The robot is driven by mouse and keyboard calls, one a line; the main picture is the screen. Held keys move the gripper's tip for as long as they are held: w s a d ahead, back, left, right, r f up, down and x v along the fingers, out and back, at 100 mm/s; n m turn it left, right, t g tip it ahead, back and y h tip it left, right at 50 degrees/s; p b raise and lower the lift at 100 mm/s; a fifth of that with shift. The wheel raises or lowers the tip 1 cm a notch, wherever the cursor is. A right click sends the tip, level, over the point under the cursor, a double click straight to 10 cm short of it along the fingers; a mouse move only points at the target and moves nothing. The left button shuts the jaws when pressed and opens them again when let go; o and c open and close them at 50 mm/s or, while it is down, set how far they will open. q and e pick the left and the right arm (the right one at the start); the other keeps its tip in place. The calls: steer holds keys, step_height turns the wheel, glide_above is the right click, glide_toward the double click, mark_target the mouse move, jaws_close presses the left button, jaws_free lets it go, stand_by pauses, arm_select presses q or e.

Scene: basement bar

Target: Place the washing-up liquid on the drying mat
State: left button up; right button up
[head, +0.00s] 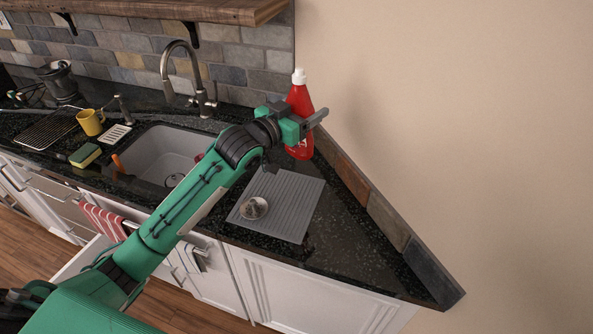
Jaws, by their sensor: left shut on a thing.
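The washing-up liquid (301,98) is a red bottle with a white cap, upright near the back wall at the right. My left gripper (308,122) is shut on it around the middle of the bottle and hides part of it. The drying mat (290,210) is a grey ribbed sheet on the dark counter right of the sink. The bottle shows over the mat's far edge; whether its base touches anything is not clear. My right gripper is not in view.
A small round pale dish (253,208) sits on the mat's left part. The sink (160,155) and tall faucet (190,75) are to the left. A yellow mug (90,122) and sponge (85,155) stand farther left. A raised tile edge (385,220) borders the counter at right.

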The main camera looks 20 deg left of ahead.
arm_select(q)
step_height(320, 180, down, 17)
steer(key=p, duration=0.3)
steer(key=shift+r, duration=0.2)
steer(key=shift+f, duration=0.1)
steer(key=o, duration=1.4)
steer(key=b+v, duration=0.3)
steer(key=v, duration=0.9)
